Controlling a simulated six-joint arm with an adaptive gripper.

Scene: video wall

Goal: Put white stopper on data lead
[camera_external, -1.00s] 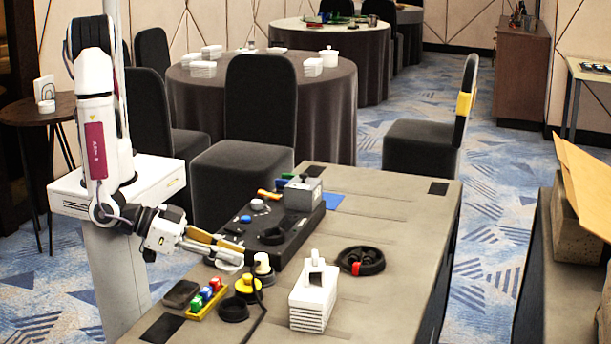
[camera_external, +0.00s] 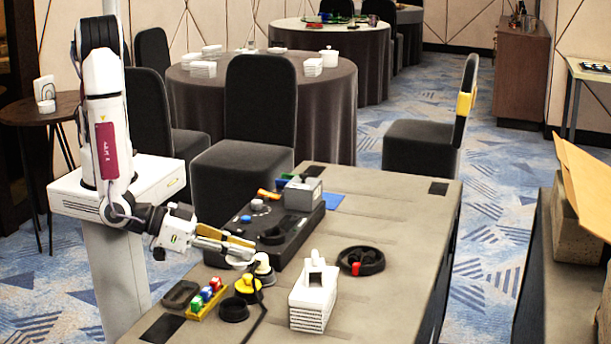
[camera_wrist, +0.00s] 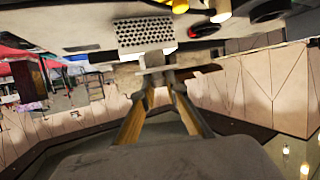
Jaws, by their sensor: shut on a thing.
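The data lead (camera_external: 262,306) is a black cable. In the external view it rises from the table's front edge to the fingertips of my gripper (camera_external: 251,260). My gripper is shut on its upper end, which is small and partly hidden by the fingers. A small white piece (camera_external: 263,266), which looks like the white stopper, stands on a dark base just right of the fingertips. I cannot tell whether the lead's end touches it. In the wrist view my gripper (camera_wrist: 158,77) has its fingers together near a thin flat piece; the held end is unclear there.
A yellow knob (camera_external: 247,285), a black ring (camera_external: 234,310) and a yellow tray of coloured blocks (camera_external: 207,299) crowd the near left. A white slotted block (camera_external: 314,294) and a black coil (camera_external: 361,261) stand right. A dark panel (camera_external: 285,235) lies behind. The table's right side is clear.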

